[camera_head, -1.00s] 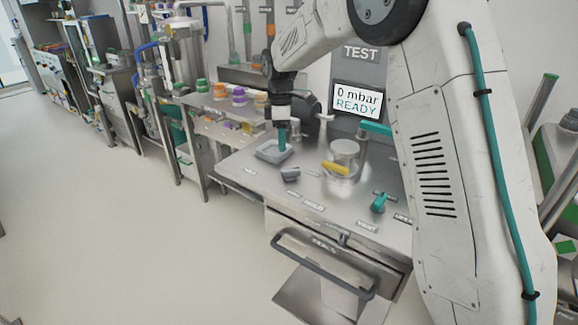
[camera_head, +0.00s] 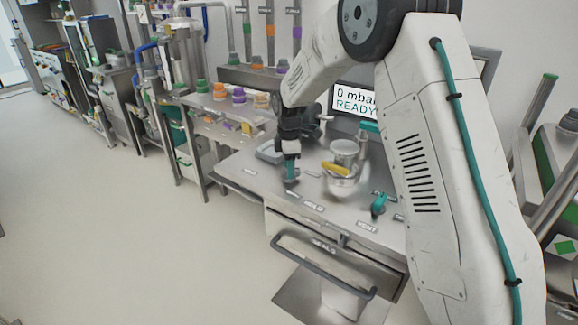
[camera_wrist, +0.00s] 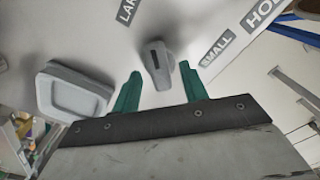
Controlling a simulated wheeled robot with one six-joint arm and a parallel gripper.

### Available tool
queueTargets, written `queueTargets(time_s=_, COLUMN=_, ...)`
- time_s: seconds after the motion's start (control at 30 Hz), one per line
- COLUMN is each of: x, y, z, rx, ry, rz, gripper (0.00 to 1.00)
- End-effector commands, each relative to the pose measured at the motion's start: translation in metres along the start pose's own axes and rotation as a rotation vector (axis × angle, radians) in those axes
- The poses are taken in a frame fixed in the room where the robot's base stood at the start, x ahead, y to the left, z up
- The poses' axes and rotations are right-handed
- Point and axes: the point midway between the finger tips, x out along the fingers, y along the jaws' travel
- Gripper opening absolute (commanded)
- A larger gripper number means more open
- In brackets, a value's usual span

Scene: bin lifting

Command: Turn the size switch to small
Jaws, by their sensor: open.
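The size switch (camera_wrist: 156,60) is a grey knob with a dark line along its bar, seen in the wrist view. The LARGE label (camera_wrist: 127,11), partly cut off, is above and left of it; the SMALL label (camera_wrist: 216,49) is to its right. The bar runs roughly up and down in that view, between the two labels. My gripper (camera_wrist: 161,71) is open, one green finger on each side of the knob. I cannot tell whether the fingers touch it. In the head view my gripper (camera_head: 291,178) is low over the bench top and largely hides the switch.
A grey tray (camera_wrist: 72,91) lies left of the switch; it also shows in the head view (camera_head: 268,153). A metal pot with a yellow handle (camera_head: 337,170) stands right of my gripper. A teal vent handle (camera_head: 379,204) is farther right. The screen (camera_head: 354,105) reads 0 mbar READY.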

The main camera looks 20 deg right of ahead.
Motion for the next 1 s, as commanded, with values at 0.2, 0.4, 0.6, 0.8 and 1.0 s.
queueTargets(time_s=0.2, x=-0.0002, y=0.0000, z=0.0001, rx=0.000, ry=0.000, rz=0.000, gripper=0.16)
queueTargets(time_s=0.4, x=-0.0004, y=0.0000, z=0.0002, rx=0.001, ry=0.000, rz=0.000, gripper=0.00)
queueTargets(time_s=0.6, x=-0.0005, y=0.0001, z=0.0003, rx=0.029, ry=0.000, rz=0.000, gripper=0.00)
queueTargets(time_s=0.8, x=-0.0006, y=0.0002, z=0.0003, rx=0.125, ry=0.000, rz=0.000, gripper=0.00)
queueTargets(time_s=1.0, x=-0.0006, y=0.0002, z=0.0004, rx=0.289, ry=0.000, rz=0.001, gripper=0.00)
